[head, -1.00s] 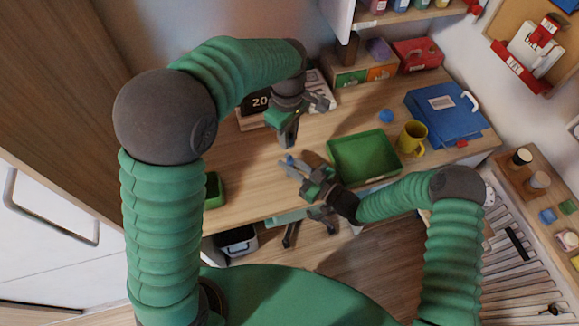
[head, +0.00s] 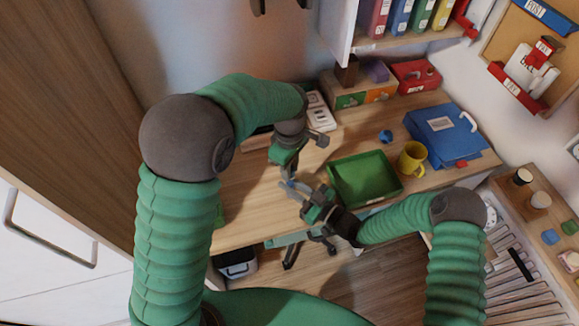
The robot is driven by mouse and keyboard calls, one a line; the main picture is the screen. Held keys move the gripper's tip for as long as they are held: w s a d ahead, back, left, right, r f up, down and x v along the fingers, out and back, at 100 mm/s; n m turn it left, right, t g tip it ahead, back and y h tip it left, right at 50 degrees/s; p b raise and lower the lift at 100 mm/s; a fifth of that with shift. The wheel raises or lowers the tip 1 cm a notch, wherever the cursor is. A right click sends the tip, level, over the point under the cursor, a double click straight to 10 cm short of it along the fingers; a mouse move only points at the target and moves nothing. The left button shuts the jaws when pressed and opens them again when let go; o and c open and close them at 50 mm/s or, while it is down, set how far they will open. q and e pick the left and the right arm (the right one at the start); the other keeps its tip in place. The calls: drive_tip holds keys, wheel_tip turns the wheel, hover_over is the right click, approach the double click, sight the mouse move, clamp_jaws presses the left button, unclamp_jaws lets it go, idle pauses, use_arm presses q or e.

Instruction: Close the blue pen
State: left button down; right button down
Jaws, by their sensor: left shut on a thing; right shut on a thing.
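The blue pen (head: 291,185) shows as a small blue piece between my two grippers, above the desk's front part. My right gripper (head: 301,192) is shut on it from the lower right. My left gripper (head: 286,172) comes down from above and is shut on a small piece at the pen's upper end, which seems to be its cap. The fingers hide most of the pen and cap, and I cannot tell whether the two touch.
A green tray (head: 335,174) lies on the desk right of my grippers. A yellow mug (head: 412,160), a blue ball (head: 386,136) and a blue folder (head: 437,132) are further right. A red box (head: 416,73) stands at the back under a shelf of binders.

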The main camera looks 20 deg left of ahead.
use_arm(q)
drive_tip(key=shift+f, duration=0.9)
drive_tip(key=shift+f, duration=0.6)
drive_tip(key=c, duration=1.2)
unclamp_jaws()
drive_tip(key=shift+o, duration=0.2)
drive_tip(key=shift+r, duration=0.1)
wheel_tip(320, 180, up, 12)
drive_tip(key=shift+f, duration=0.2)
